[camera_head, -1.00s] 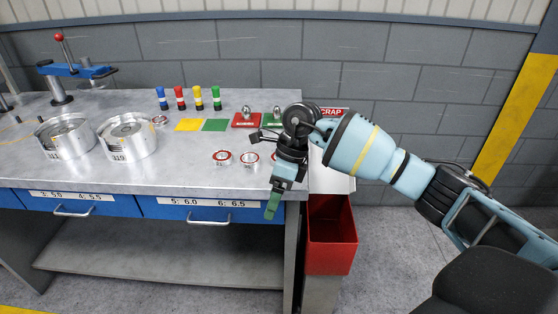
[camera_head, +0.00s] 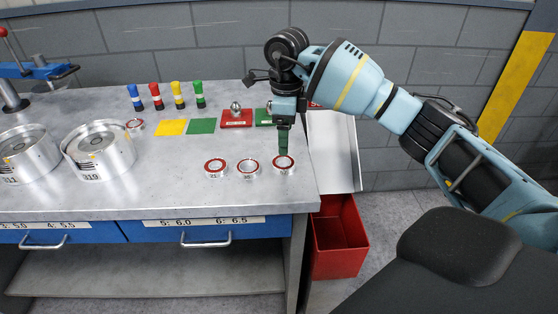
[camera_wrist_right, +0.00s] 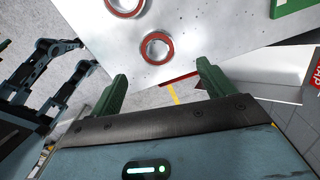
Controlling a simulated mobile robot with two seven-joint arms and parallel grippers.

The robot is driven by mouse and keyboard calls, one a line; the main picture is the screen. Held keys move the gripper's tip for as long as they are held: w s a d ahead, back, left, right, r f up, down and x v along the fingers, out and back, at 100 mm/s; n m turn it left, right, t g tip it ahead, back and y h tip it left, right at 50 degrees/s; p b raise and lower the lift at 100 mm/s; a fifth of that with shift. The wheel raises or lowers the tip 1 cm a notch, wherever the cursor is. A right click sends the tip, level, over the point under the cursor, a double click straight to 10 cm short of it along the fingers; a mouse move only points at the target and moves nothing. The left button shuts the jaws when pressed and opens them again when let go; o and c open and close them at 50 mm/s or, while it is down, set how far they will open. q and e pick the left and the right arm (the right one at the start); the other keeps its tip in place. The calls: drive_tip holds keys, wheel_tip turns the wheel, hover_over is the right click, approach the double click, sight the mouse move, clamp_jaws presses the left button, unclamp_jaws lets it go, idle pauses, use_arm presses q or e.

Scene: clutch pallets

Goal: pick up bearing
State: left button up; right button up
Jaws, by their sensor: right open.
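Three silver bearings with red rings lie in a row near the table's right end: a left one (camera_head: 215,168), a middle one (camera_head: 248,168) and a right one (camera_head: 284,165). My right gripper (camera_head: 284,153) points down at the right bearing, its fingers overlapping that bearing's far edge in the head view. In the right wrist view its two green fingers (camera_wrist_right: 162,70) are apart with nothing between them. One bearing (camera_wrist_right: 156,46) shows just beyond the fingertips, and another (camera_wrist_right: 125,4) is cut off at the top. My left gripper is not seen in the head view.
Two large silver housings (camera_head: 99,150) stand at the left of the grey table (camera_head: 180,195). Coloured cylinders (camera_head: 156,96), yellow and green squares (camera_head: 201,126) and a red plate (camera_head: 237,118) lie behind. A red bin (camera_head: 338,240) stands beyond the right edge.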

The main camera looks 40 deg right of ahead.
drive_tip(key=shift+s+f, duration=0.2)
drive_tip(key=shift+f, duration=0.95)
drive_tip(key=shift+w+f, duration=0.1)
drive_tip(key=shift+f, duration=0.1)
wheel_tip(320, 180, down, 5)
drive_tip(key=shift+a, duration=0.15)
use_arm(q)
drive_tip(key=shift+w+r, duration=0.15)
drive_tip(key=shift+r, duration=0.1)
use_arm(e)
drive_tip(key=c, duration=1.2)
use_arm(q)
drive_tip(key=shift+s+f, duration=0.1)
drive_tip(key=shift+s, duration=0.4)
use_arm(e)
drive_tip(key=shift+r, duration=0.15)
